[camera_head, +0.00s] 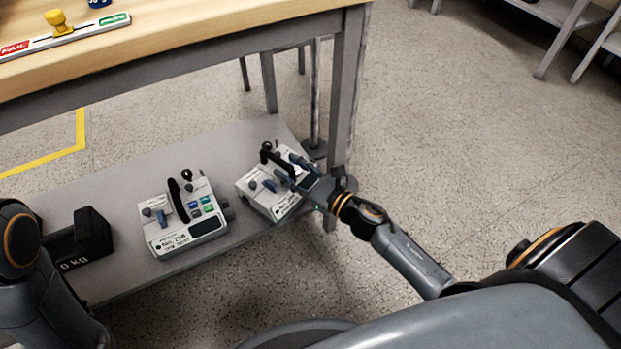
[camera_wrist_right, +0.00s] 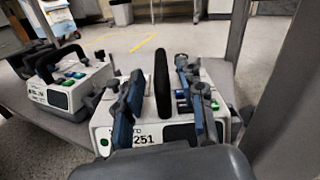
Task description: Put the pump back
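Two white infusion pumps with black handles stand on the grey lower shelf (camera_head: 125,180) of the bench. The right pump (camera_head: 260,202) is near the shelf's right end, turned at an angle; it shows in the right wrist view marked 251 (camera_wrist_right: 150,136). My right gripper (camera_head: 289,172) is over this pump. In the right wrist view its blue-faced fingers (camera_wrist_right: 160,98) stand apart on either side of the upright black handle (camera_wrist_right: 162,75), with gaps visible. The other pump (camera_head: 180,222) stands to the left, also in the wrist view (camera_wrist_right: 62,90). My left gripper is out of view.
A black weight marked kg (camera_head: 88,238) sits on the shelf's left part. The wooden bench top (camera_head: 180,28) is above, with a FAIL-marked tray (camera_head: 40,42) and yellow stamp (camera_head: 58,22). A bench leg (camera_head: 346,95) stands close to the right pump. The right floor is clear.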

